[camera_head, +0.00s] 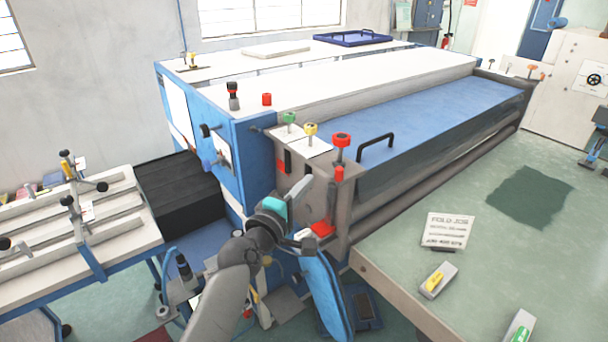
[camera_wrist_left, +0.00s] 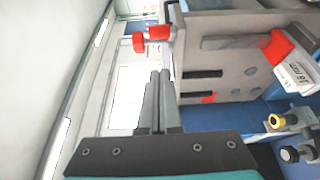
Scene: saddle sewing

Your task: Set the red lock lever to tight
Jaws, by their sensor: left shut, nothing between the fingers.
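The red lock lever (camera_head: 322,229) is on the end panel of the blue and grey machine, its grey arm running down the panel to a red grip. In the left wrist view, the red grip (camera_wrist_left: 280,46) shows at upper right, near a white label that is hard to read. My left gripper (camera_head: 300,184) is in front of that panel, shut and empty, its fingers pointing up and right. In the wrist view, its fingertips (camera_wrist_left: 160,75) are left of the panel, apart from the lever. My right gripper is not in view.
Red knobs (camera_head: 341,140) and green and yellow knobs stand on top of the machine end. A green table (camera_head: 400,290) with a note card (camera_head: 448,230) and small blocks lies at right. A white slotted bench (camera_head: 110,220) stands at left.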

